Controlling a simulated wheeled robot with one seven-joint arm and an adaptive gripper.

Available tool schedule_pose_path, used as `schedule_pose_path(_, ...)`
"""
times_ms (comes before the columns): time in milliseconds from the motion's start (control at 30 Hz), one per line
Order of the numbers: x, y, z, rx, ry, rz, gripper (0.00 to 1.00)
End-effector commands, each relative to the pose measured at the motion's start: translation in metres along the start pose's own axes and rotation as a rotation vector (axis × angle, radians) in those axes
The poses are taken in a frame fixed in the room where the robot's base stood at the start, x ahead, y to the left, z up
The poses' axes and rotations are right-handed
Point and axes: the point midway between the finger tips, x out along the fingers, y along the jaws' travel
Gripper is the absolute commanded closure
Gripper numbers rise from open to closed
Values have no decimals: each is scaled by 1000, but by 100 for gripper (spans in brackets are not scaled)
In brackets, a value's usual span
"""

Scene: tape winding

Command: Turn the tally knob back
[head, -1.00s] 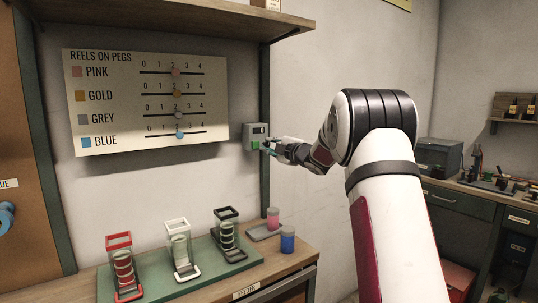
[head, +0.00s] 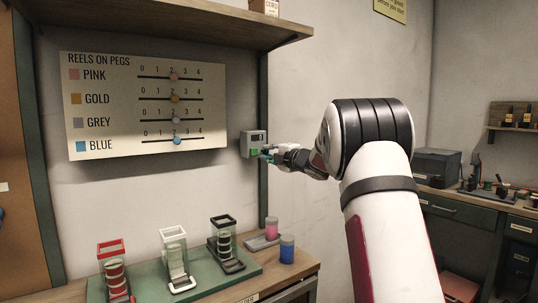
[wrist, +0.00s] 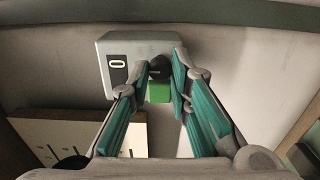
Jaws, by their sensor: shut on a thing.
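The tally counter, a small grey box (head: 247,144), is fixed to the wall right of the board. It has a dark display and a green part (wrist: 159,93) on its front. The display (wrist: 117,72) shows a pale mark that looks like a 0. The dark tally knob (wrist: 160,66) sits between my fingertips in the wrist view, partly hidden by them. My gripper (head: 268,153) reaches the box from the right and is shut on the knob; it also shows in the wrist view (wrist: 161,72).
The "Reels on pegs" board (head: 110,140) has a marker at 2 on each line. Below, a green mat (head: 150,286) carries red, white and black reel stands. A pink jar (head: 272,228) and a blue jar (head: 287,250) stand beside it. A shelf (head: 190,22) overhangs the board.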

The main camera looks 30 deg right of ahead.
Motion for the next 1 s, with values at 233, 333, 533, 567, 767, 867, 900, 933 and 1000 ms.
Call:
schedule_pose_path(233,0,-2,-1,1,2,-2,62)
schedule_pose_path(333,0,-1,-1,1,1,-2,62)
schedule_pose_path(533,-4,-1,0,1,0,-1,62)
schedule_pose_path(567,-6,-1,0,1,0,-2,62)
schedule_pose_path(767,-37,0,0,1,-2,-2,62)
schedule_pose_path(867,-59,0,0,2,-2,-2,62)
schedule_pose_path(900,-67,0,0,2,-1,-1,62)
schedule_pose_path(933,-73,0,0,2,-2,-2,62)
schedule_pose_path(1000,-86,0,0,1,-1,-1,62)
